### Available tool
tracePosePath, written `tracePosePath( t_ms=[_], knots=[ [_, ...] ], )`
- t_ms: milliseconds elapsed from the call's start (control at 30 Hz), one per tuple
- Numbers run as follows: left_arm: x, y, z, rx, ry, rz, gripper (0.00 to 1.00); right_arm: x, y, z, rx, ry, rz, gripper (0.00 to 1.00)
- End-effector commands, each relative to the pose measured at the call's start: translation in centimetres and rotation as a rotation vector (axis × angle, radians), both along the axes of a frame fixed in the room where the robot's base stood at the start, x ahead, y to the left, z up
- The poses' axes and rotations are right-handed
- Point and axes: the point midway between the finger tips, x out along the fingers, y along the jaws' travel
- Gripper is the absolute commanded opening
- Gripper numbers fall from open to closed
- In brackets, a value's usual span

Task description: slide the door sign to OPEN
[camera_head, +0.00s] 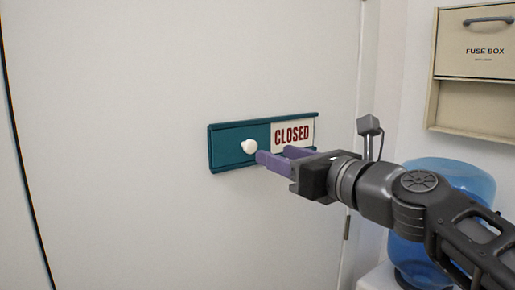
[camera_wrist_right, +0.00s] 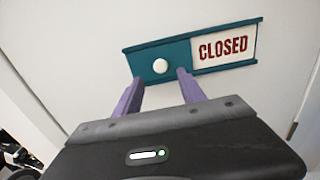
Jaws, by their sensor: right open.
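The door sign is a teal frame (camera_head: 213,150) on the pale door. Its teal sliding panel (camera_head: 228,143) with a round white knob (camera_head: 249,146) covers the left part, and the word CLOSED (camera_head: 292,134) shows on white at the right. My right gripper (camera_head: 272,154) is open, its purple fingers pointing at the sign from the lower right. In the right wrist view the knob (camera_wrist_right: 160,66) appears between the fingers, just beyond the tips (camera_wrist_right: 159,75); contact with it cannot be told. My left gripper is not in view.
A beige fuse box (camera_head: 484,45) hangs on the wall at the upper right. A blue water bottle (camera_head: 460,178) stands behind my right arm on a white surface. The door (camera_head: 130,200) around the sign is bare and clear to the left.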

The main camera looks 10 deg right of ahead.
Motion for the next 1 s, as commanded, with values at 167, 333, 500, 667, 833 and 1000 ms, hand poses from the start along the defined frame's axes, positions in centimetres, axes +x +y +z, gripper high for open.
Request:
tracePosePath(
  t_ms=[167, 333, 500, 667, 833, 1000],
  knots=[
    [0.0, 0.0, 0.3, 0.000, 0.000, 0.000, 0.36, 1.7, 0.8, 0.0, 0.000, 0.002, 0.003, 0.47],
    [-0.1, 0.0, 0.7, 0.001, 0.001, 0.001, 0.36, 4.3, 1.8, 0.0, 0.000, 0.003, 0.003, 0.47],
    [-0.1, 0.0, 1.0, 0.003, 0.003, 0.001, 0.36, 6.3, 2.5, 0.0, -0.001, 0.002, 0.001, 0.47],
    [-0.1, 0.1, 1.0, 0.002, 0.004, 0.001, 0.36, 7.0, 2.8, 0.0, -0.001, 0.001, 0.000, 0.47],
    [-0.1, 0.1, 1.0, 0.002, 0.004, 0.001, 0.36, 7.0, 2.8, 0.0, -0.002, -0.001, 0.000, 0.47],
    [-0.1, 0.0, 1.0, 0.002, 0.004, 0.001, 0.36, 7.0, 2.8, 0.0, -0.002, 0.000, 0.000, 0.37]
  ],
)
